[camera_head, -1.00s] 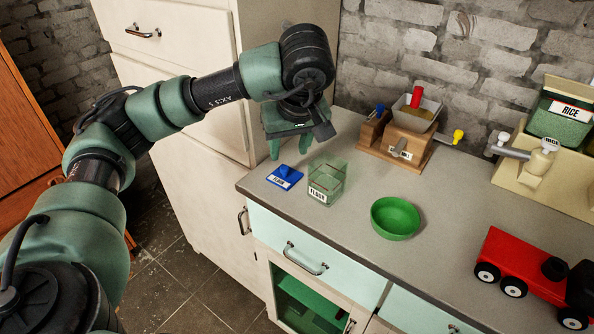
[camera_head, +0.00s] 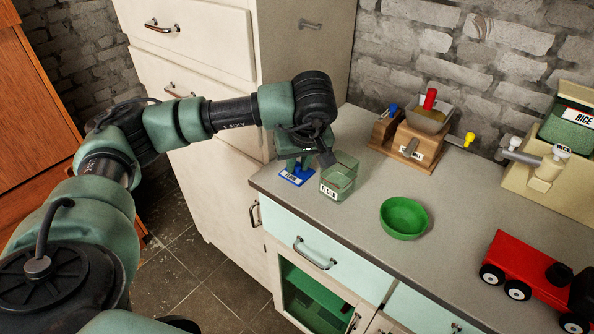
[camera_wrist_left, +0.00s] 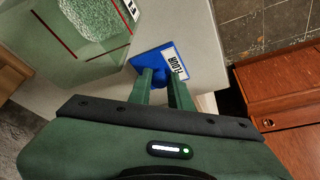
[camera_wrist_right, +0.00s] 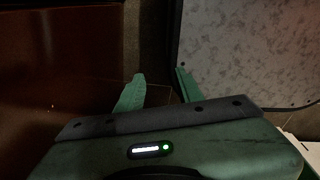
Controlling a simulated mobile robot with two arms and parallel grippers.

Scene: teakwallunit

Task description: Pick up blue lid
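The blue lid (camera_head: 297,175) with a white FLOUR label lies flat on the grey counter, near its left end. My left gripper (camera_head: 295,166) points down over it. In the left wrist view the fingertips (camera_wrist_left: 164,78) are on either side of the knob of the blue lid (camera_wrist_left: 148,56), with little or no visible gap. I cannot tell whether they grip it. The clear green flour container (camera_head: 338,178) stands open just right of the lid, close to the gripper. My right gripper (camera_wrist_right: 158,78) is open and empty in the right wrist view.
A green bowl (camera_head: 404,218) sits right of the container. A wooden grinder (camera_head: 408,146) stands behind, near the brick wall. A red toy truck (camera_head: 526,268) and a rice dispenser (camera_head: 560,140) are at the right. A tall white cabinet (camera_head: 215,130) borders the counter's left end.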

